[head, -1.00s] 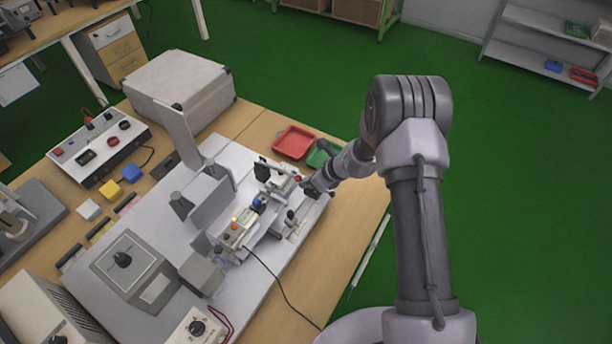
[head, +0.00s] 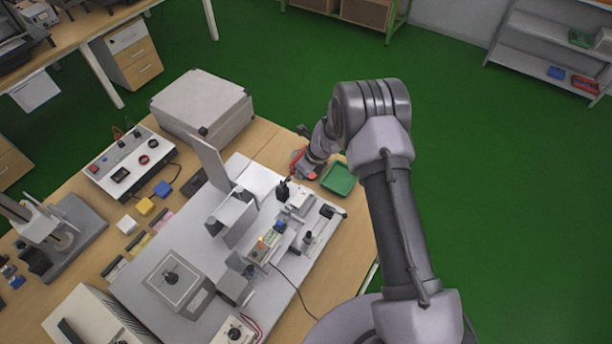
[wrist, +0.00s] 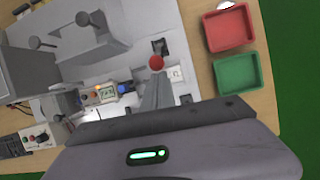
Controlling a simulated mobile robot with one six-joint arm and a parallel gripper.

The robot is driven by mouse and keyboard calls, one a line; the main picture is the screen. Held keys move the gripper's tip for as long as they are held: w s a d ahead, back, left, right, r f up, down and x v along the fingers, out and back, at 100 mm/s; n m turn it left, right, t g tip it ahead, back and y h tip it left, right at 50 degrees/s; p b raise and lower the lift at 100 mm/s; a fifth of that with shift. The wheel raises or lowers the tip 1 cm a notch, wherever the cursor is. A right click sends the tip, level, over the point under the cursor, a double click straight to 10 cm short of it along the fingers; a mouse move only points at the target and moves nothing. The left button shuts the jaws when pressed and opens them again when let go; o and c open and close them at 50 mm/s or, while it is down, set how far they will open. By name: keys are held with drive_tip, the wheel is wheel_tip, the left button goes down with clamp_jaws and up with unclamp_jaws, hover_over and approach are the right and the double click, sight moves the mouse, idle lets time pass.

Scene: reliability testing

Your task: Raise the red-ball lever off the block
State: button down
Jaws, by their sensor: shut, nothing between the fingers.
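The lever's red ball (wrist: 156,62) shows in the wrist view, just beyond the tips of my gripper (wrist: 156,78). The fingers are together and hold nothing. I cannot tell whether they touch the ball. The lever's arm and the block under it cannot be made out; my fingers and gripper body cover much of that area. In the head view my gripper is above the far right part of the grey bench plate (head: 150,290), near the red tray, and its fingers are hard to make out.
A red tray (wrist: 228,28) and a green tray (wrist: 237,73) lie beside the plate. A small device with coloured buttons (wrist: 97,95) and an upright grey panel (head: 209,163) stand on the plate. A large grey case (head: 203,105) is at the back.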

drive_tip(key=w+a+r+h+b, duration=0.1)
drive_tip(key=w+a+b, duration=0.1)
drive_tip(key=a+b, duration=0.2)
drive_tip(key=w+a+r+g+h+b, duration=0.1)
drive_tip(key=w+a+r+b, duration=0.1)
drive_tip(key=w+a+b, duration=0.1)
drive_tip(key=shift+w+a+r+b, duration=0.15)
drive_tip(key=shift+a+r+b, duration=0.15)
drive_tip(key=shift+a+b, duration=0.5)
drive_tip(key=shift+d+r, duration=0.1)
drive_tip(key=shift+r, duration=0.1)
drive_tip(key=s+d+r, duration=0.1)
drive_tip(key=d+r, duration=0.2)
drive_tip(key=r, duration=1.3)
drive_tip(key=shift+s+d+g, duration=0.15)
drive_tip(key=shift+s+g, duration=0.05)
drive_tip(key=shift+g, duration=0.1)
